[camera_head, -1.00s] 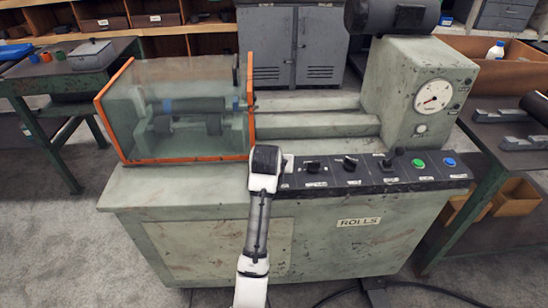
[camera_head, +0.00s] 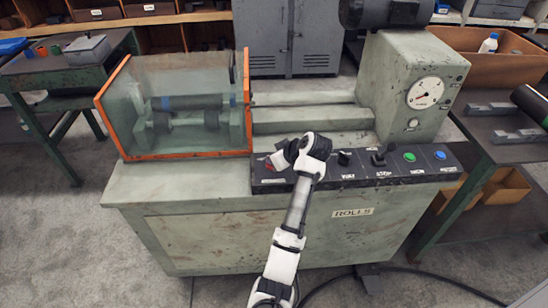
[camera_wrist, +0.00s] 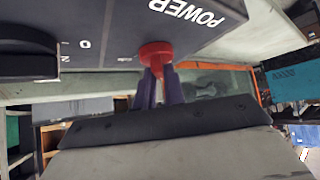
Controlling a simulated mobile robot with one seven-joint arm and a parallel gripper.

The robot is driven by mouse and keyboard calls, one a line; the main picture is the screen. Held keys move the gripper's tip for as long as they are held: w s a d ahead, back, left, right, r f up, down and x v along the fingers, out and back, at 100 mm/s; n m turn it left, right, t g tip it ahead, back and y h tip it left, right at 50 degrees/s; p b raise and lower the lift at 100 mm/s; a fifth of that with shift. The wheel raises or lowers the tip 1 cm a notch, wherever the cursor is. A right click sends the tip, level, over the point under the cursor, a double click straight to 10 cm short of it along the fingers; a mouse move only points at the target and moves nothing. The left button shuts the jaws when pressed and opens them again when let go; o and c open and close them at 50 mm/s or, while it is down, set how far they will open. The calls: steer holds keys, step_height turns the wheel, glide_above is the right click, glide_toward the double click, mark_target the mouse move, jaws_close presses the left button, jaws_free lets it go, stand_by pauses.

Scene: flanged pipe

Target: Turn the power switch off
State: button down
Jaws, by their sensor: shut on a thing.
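The power switch is a red knob (camera_wrist: 155,50) on the dark control panel, beside the white word POWER in the wrist view. In the head view a bit of the red switch (camera_head: 269,165) shows at the panel's left end, mostly hidden by my gripper (camera_head: 279,160). In the wrist view the purple fingers of my gripper (camera_wrist: 157,82) are shut on the red knob. My wrist lies to the right of the switch, with the hand pointing left. The switch's exact setting cannot be told.
The control panel (camera_head: 350,180) carries several dark knobs, a green button (camera_head: 409,157) and a blue button (camera_head: 440,155) to the right. A clear guard with an orange frame (camera_head: 247,100) stands at the left behind the panel. A gauge (camera_head: 425,93) is at the right.

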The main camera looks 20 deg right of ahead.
steer(key=shift+d+n+y, duration=0.1)
steer(key=shift+n+y, duration=0.3)
steer(key=shift+n, duration=0.2)
steer(key=shift+g, duration=0.3)
steer(key=c, duration=1.5)
jaws_free()
steer(key=shift+v, duration=6.9)
steer(key=shift+w+d, duration=0.1)
